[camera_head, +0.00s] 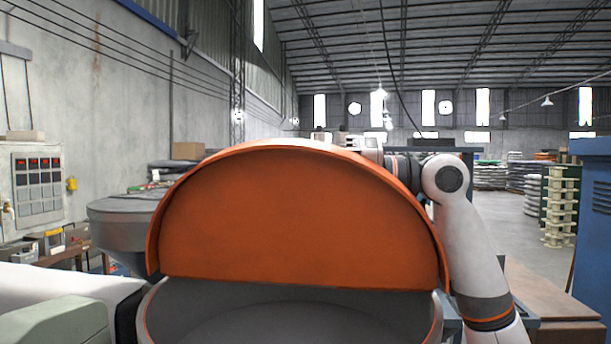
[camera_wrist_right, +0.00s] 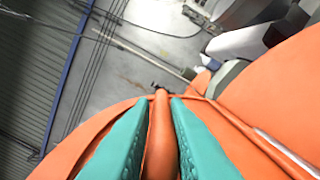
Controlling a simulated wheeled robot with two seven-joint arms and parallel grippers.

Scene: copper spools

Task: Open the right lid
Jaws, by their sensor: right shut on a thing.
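The orange lid (camera_head: 300,215) stands raised, nearly upright, as a half disc at the front of the head view. Below it is the round grey drum (camera_head: 290,320), open on the near side with a dark grey interior. In the right wrist view, the teal fingers of my right gripper (camera_wrist_right: 160,104) are shut on the lid's orange handle bar (camera_wrist_right: 162,140). The lid's orange surface (camera_wrist_right: 275,85) fills the right of that view. In the head view my right arm reaches up behind the lid, which hides the gripper. My left gripper is not in view.
A grey round vessel (camera_head: 115,220) stands to the left of the lid. A control panel (camera_head: 38,185) hangs on the left wall. A blue cabinet (camera_head: 592,220) stands at the right edge, and brown boxes (camera_head: 550,290) lie beside my right arm.

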